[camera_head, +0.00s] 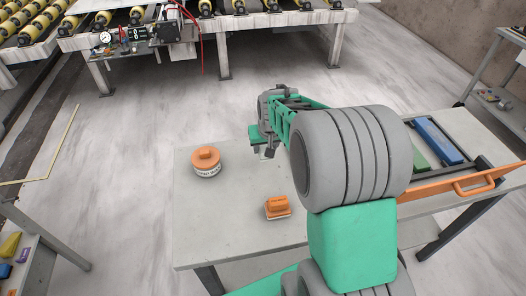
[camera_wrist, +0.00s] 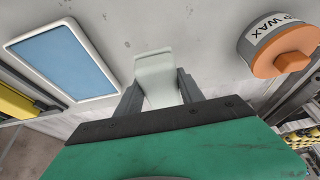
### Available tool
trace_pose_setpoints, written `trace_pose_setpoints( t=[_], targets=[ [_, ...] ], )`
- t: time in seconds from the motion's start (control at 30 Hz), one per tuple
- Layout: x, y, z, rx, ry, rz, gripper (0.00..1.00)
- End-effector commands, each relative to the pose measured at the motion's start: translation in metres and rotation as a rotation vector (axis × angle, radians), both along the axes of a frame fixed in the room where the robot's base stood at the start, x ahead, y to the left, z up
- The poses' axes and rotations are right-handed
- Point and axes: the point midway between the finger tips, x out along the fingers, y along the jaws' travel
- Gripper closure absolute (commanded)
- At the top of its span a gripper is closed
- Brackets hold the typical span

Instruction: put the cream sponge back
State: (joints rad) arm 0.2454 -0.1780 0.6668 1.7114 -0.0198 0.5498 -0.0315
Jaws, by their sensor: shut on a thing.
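The cream sponge (camera_wrist: 154,72) is a pale, off-white block between the two dark fingers of my gripper (camera_wrist: 159,92) in the wrist view. My gripper is shut on it. The sponge's far end points away from my palm, over the grey slab table. In the head view my gripper (camera_head: 267,151) is at the table's far edge, and only a small pale bit of the sponge shows under it. I cannot tell whether the sponge touches the tabletop.
A wax tin with an orange lid (camera_head: 207,164) stands on the table (camera_head: 228,225), left of my gripper. An orange block (camera_head: 277,207) lies nearer. A white-rimmed blue pad (camera_wrist: 62,60) shows in the wrist view. Blue (camera_head: 438,140) and green slabs lie right, beside an orange-handled board (camera_head: 450,187).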

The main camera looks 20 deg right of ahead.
Motion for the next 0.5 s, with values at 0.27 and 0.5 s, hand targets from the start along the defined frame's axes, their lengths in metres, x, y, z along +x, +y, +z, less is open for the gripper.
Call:
trace_pose_setpoints(
  t=[0.27,0.5],
  targets=[
    [0.013,0.002,-0.03,0.001,0.005,0.0,0.88],
    [0.015,0.002,-0.047,0.0,-0.002,0.0,0.88]
  ],
)
